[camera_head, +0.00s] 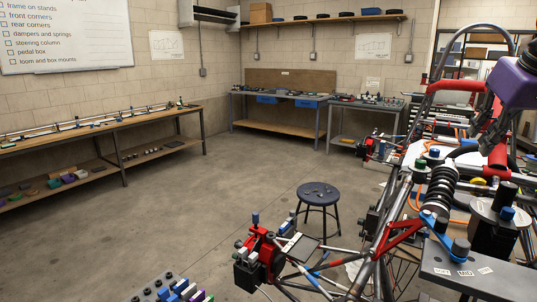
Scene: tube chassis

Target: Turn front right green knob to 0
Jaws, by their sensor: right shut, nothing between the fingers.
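My right gripper (482,132) hangs at the upper right below a purple arm link. Its grey fingers are shut and empty, pointing down and left beside a red padded tube of the chassis (400,222). A second small green-topped part (421,163) is close by. Any 0 mark or pointer is too small to read. My left gripper is not in view.
Red padded bars surround the right gripper. A round stool (318,192) stands on open floor, with workbenches (100,136) along the walls.

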